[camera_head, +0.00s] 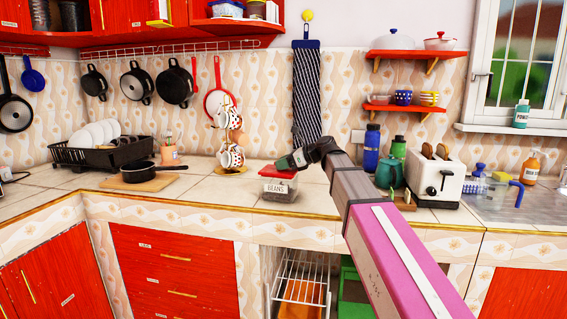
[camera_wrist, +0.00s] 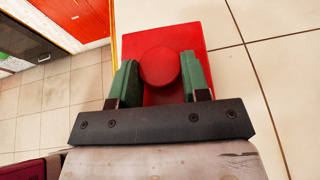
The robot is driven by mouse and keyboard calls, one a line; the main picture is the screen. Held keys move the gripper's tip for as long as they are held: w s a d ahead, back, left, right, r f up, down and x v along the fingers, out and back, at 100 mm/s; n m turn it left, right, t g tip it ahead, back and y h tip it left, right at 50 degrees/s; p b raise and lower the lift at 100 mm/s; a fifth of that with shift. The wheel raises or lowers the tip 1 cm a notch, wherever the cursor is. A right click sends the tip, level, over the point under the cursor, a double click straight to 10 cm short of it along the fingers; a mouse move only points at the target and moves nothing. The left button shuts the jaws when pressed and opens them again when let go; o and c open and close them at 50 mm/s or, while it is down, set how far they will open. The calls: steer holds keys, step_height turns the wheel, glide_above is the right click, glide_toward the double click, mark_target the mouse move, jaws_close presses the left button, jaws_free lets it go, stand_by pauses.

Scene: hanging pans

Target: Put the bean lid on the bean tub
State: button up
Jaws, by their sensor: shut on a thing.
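The bean tub (camera_head: 278,190), a clear container labelled BEANS with dark contents, stands near the front edge of the tiled counter. The red bean lid (camera_head: 270,172) is at the top of the tub; I cannot tell whether it is fully seated. In the wrist view the red lid (camera_wrist: 134,44) shows from above with a round knob (camera_wrist: 160,68) in its middle. My gripper (camera_wrist: 158,78) has its green fingers on either side of the knob and is shut on it. In the head view my gripper (camera_head: 290,161) reaches the lid from the right. The tub is hidden under the lid in the wrist view.
A black pan (camera_head: 145,173) on a board and a dish rack (camera_head: 100,155) are to the left. A toaster (camera_head: 438,178), teal mug (camera_head: 388,174) and blue bottle (camera_head: 371,148) stand right of my arm.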

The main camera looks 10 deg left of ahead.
steer(key=shift+f, duration=0.5)
stand_by(0.3)
steer(key=o, duration=1)
steer(key=shift+d, duration=0.1)
steer(key=v, duration=1)
step_height(320, 180, up, 6)
steer(key=shift+d, duration=0.25)
steer(key=shift+s+r, duration=0.1)
steer(key=shift+r, duration=0.05)
